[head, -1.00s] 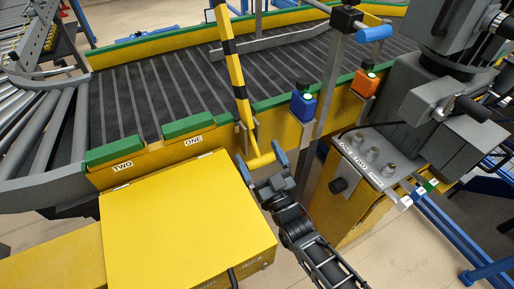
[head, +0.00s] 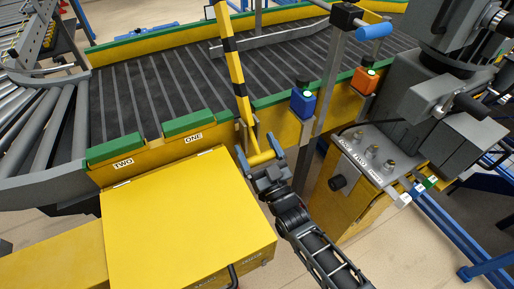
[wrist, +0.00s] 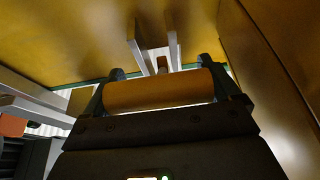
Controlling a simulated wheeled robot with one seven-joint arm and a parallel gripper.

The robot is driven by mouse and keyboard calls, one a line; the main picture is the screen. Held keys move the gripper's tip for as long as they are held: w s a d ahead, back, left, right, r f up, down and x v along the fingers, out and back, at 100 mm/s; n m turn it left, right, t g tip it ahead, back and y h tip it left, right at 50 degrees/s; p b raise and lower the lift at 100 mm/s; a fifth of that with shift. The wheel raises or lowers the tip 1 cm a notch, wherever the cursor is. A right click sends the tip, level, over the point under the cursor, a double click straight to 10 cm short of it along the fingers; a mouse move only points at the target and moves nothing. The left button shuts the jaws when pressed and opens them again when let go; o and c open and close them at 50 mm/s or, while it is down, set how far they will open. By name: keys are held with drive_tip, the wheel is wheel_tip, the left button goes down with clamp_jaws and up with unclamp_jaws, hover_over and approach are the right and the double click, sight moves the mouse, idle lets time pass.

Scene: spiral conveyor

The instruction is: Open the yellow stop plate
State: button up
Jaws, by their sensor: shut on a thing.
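A yellow-and-black striped bar (head: 236,70), which looks like the stop plate, reaches from the conveyor's near side across the dark belt. A yellow cylindrical handle (head: 263,158) is at its lower end, outside the near side wall. My gripper (head: 258,153) is shut on this handle, with one finger at each end of it. In the wrist view the handle (wrist: 158,91) lies crosswise between the fingers of my gripper (wrist: 160,80). Two pale metal struts (wrist: 154,35) stand behind it. The bar's far end is cut off by the head view's top edge.
A large yellow box (head: 185,220) stands left of my arm. A control box with knobs (head: 370,160) stands to the right, beside a metal post (head: 328,85). Blue (head: 303,102) and orange (head: 364,80) button boxes sit along the conveyor's near side. Green blocks (head: 188,123) line its edge.

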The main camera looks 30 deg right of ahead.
drive_tip(key=shift+c, duration=1.3)
drive_tip(key=shift+f, duration=0.1)
drive_tip(key=shift+f+b, duration=0.1)
drive_tip(key=shift+b, duration=0.35)
